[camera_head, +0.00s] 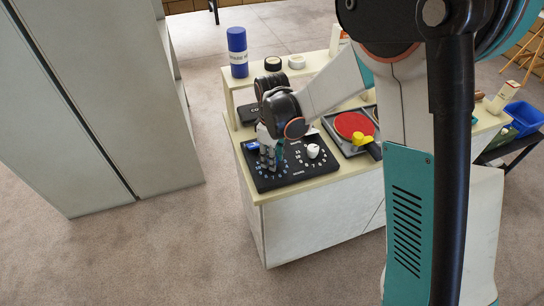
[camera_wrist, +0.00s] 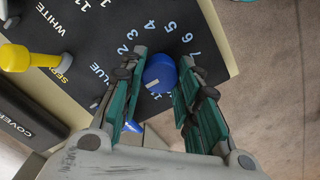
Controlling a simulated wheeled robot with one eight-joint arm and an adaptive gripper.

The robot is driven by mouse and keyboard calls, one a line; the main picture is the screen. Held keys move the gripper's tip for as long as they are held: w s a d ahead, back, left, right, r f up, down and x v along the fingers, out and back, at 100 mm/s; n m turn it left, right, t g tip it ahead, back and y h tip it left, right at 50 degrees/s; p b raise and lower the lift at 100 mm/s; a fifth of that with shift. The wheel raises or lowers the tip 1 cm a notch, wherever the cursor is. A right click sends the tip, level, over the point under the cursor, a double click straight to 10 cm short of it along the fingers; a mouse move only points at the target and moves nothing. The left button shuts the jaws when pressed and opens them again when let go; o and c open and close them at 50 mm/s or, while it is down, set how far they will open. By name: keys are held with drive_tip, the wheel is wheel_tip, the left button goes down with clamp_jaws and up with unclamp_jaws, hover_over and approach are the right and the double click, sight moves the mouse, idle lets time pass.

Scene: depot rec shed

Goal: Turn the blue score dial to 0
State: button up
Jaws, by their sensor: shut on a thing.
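The blue score dial (camera_wrist: 160,72) sits on a black scoreboard (camera_wrist: 112,40), ringed by pale numbers, of which 2 to 7 read clearly. A pale mark shows on the dial's lower left side; I cannot tell for sure which number it stands for. My gripper (camera_wrist: 163,62) has its green fingers on both sides of the dial and is shut on it. In the head view my gripper (camera_head: 270,152) reaches down onto the left part of the board (camera_head: 285,183) and hides the blue dial. A white dial (camera_head: 313,151) stands to its right.
A red paddle (camera_head: 350,123) and a yellow object (camera_head: 363,141) are right of the board. A blue can (camera_head: 237,55), black tape (camera_head: 272,64) and white tape (camera_head: 297,62) stand on the shelf behind. A tall grey cabinet (camera_head: 110,100) stands left, with floor between.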

idle(0.4)
drive_tip(key=o, duration=1.1)
wheel_tip(320, 180, up, 12)
drive_tip(key=shift+r, duration=0.1)
